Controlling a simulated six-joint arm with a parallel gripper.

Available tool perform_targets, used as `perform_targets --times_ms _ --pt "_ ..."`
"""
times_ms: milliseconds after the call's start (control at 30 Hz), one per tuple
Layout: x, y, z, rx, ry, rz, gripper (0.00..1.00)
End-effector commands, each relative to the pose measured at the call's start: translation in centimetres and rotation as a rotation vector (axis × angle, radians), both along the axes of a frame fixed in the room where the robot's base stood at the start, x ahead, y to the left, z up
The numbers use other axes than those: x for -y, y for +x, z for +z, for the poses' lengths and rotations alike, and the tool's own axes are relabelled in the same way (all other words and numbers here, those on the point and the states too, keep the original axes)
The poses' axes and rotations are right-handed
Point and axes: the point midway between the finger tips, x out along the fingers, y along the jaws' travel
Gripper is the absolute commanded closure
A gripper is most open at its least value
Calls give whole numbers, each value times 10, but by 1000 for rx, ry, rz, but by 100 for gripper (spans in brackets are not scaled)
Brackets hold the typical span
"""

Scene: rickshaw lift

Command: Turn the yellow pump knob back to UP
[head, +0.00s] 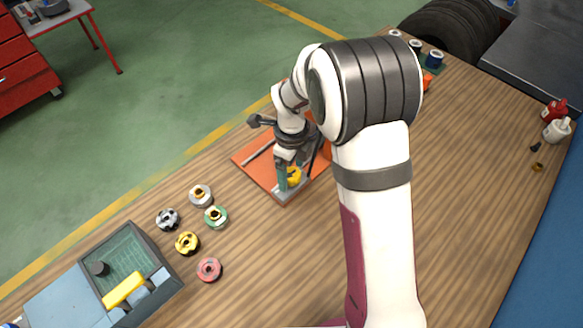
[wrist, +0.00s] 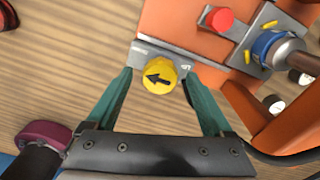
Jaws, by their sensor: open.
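The yellow pump knob (wrist: 158,76) sits on a grey metal plate (wrist: 146,47) at the edge of the orange pump base. In the wrist view its black arrow points left. Small lettering on the plate is too small to read surely. In the head view the knob (head: 294,176) shows partly behind my fingers. My gripper (wrist: 155,88) is open, with one green finger on each side of the knob. The left fingertip is close to the knob and the right one is beside it; I cannot tell whether either touches.
A red button (wrist: 220,19) and a blue collar (wrist: 272,46) with a rod stand on the orange unit (head: 258,160). Several ring-shaped parts (head: 209,269) and a grey tray (head: 175,284) lie to the left on the wooden bench. Bare wood lies in front of the unit.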

Motion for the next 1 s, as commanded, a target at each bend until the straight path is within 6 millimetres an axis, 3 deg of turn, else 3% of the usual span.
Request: perform_targets --times_ms 133,600,1000 --pt "0 0 0 0 0 0 15" --pt "0 0 1 -1 1 0 99" --pt "0 0 1 -1 0 92 100"
